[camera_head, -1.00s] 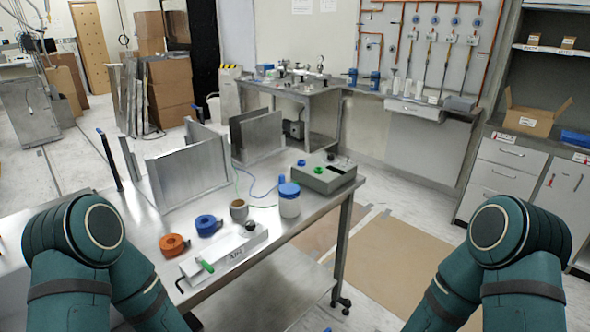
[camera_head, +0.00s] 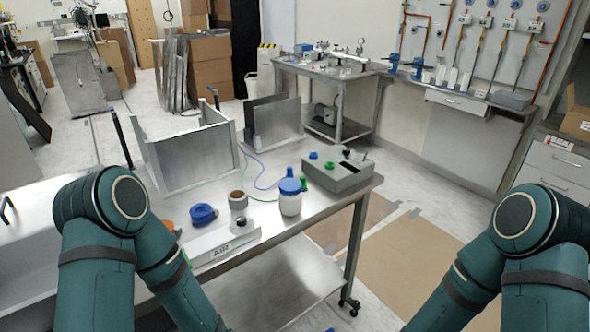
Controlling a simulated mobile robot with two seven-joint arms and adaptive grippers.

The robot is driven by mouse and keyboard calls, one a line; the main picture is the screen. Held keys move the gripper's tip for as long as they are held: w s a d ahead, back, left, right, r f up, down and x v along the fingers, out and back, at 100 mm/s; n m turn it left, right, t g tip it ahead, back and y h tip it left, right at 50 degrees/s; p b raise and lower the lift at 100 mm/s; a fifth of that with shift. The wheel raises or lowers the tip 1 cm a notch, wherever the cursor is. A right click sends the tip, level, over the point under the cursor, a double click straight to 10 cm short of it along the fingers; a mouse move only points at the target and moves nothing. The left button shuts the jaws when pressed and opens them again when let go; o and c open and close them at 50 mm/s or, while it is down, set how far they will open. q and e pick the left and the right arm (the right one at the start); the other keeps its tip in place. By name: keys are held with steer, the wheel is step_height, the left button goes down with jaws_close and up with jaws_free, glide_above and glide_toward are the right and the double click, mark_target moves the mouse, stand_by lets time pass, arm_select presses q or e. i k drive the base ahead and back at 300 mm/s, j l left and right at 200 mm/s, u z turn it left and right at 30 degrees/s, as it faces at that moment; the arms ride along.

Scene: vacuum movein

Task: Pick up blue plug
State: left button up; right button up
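A small blue plug (camera_head: 290,172) stands just behind the blue-lidded white jar (camera_head: 290,201) on the metal table. A thin blue cable (camera_head: 262,187) runs towards it from the left. A small green plug (camera_head: 305,184) is beside the jar. A grey box (camera_head: 346,176) with a blue socket or knob (camera_head: 313,155) and a green one (camera_head: 330,166) stands to the right. Both my arms show at the bottom corners, but neither gripper is in view.
A roll of tape (camera_head: 238,200), a blue roll (camera_head: 202,214) and a white AIR box (camera_head: 222,246) stand on the metal table (camera_head: 285,236) left of the jar. Upright metal panels (camera_head: 190,160) stand behind them. Open floor lies right of the table.

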mark_target(289, 175)
steer(key=i+l+u, duration=0.1)
steer(key=l, duration=0.25)
steer(key=i+l+u, duration=0.1)
steer(key=l, duration=0.3)
steer(key=i+l+u, duration=0.1)
steer(key=l, duration=0.25)
steer(key=i+l+u, duration=0.1)
steer(key=l, duration=0.3)
steer(key=i+l, duration=0.2)
steer(key=l, duration=0.2)
steer(key=u, duration=0.05)
